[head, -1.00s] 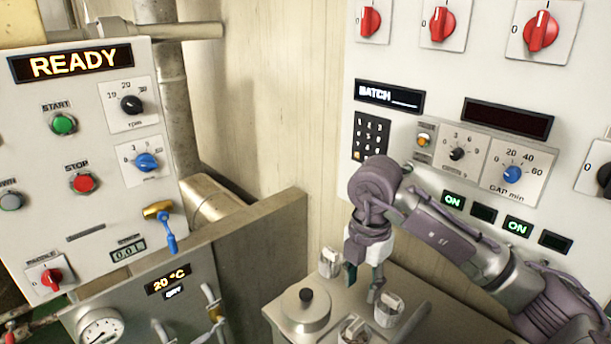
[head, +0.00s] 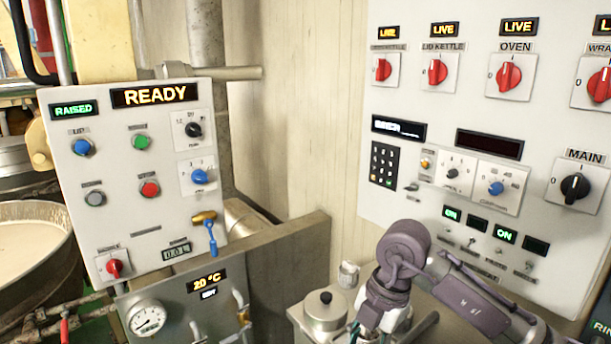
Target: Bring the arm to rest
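My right arm comes in from the lower right. Its gripper (head: 366,332) points down at the bottom edge of the head view, in front of the right-hand control panel (head: 470,150). Its fingers are partly cut off by the picture's edge; they look apart, with nothing visible held between them. It hangs above the small grey cabinet top (head: 312,318), right of a round lidded pot (head: 325,310). My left gripper is not in view.
A left panel (head: 120,220) reads READY and RAISED. A kettle (head: 30,250) with pale contents stands at far left. A metal cup (head: 348,274) stands behind the pot. Red switches line the right panel's top, under LIVE signs. A gauge (head: 147,317) sits below.

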